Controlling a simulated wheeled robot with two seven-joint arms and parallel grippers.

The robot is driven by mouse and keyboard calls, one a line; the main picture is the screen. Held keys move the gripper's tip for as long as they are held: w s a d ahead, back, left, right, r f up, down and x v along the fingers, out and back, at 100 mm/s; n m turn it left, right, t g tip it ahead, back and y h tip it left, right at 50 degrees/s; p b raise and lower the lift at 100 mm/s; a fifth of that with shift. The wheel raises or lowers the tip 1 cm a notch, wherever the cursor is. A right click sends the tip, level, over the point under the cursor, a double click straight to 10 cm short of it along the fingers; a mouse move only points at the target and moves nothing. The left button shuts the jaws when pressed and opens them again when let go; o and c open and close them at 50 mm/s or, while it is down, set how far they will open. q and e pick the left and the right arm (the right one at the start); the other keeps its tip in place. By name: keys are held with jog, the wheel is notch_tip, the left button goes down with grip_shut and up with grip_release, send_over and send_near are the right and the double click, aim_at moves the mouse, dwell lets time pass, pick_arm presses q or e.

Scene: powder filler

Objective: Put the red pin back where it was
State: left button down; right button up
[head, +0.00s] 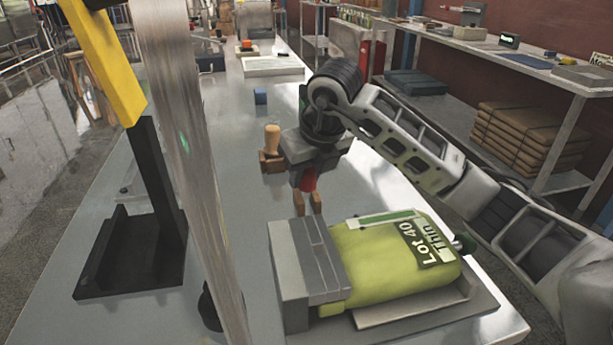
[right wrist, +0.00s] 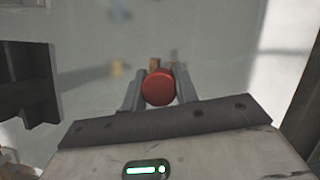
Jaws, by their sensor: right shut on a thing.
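The red pin (right wrist: 159,88) shows as a round red end between the fingers of my right gripper (right wrist: 159,92) in the right wrist view. In the head view the red pin (head: 308,180) is partly hidden by the gripper body. My right gripper (head: 308,203) points down, shut on the pin, above the table behind the grey clamp block (head: 305,262). I cannot tell exactly how far the pin's lower end is from the table. My left gripper is not in view.
A green bag (head: 385,275) lies beside the grey block on a tray. A wooden-handled tool (head: 272,140) stands behind left of the gripper. A black stand (head: 150,220) and a blurred metal post (head: 190,150) are at left. A small blue cube (head: 260,97) sits farther back.

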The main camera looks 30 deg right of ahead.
jog(key=shift+f, duration=0.6)
jog(key=shift+f, duration=0.25)
jog(key=o, duration=1)
jog(key=shift+r, duration=0.1)
jog(key=shift+s+r, duration=0.1)
jog(key=shift+r, duration=0.35)
jog(key=v, duration=1.1)
jog(key=shift+s+r, duration=0.15)
